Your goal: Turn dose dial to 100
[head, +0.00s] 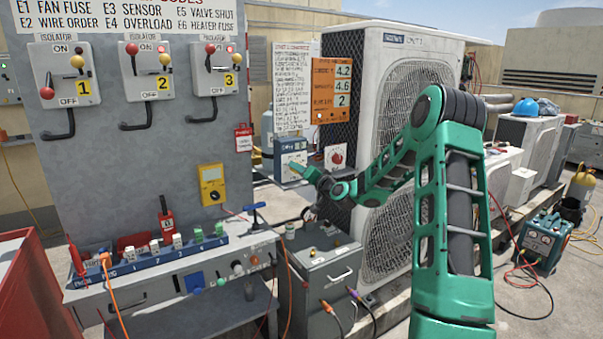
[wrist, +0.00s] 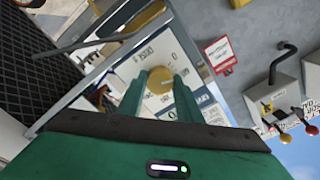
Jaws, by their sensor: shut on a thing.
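The dose dial is a round yellow-brass knob (wrist: 160,81) on a white face with printed numbers, seen in the wrist view. The numbers are too small to read surely, and I cannot tell the dial's setting. My gripper (wrist: 161,76) is shut on this knob, with one green finger on each side. In the head view my gripper (head: 303,171) reaches the white-faced dose box (head: 288,150) beside the large condenser. The knob is mostly hidden there.
A grey isolator panel (head: 130,150) with several levers stands at left. A red round knob (head: 336,157) is just right of the dose box. The condenser (head: 400,60) stands close behind my arm. A grey cabinet (head: 322,275) is below.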

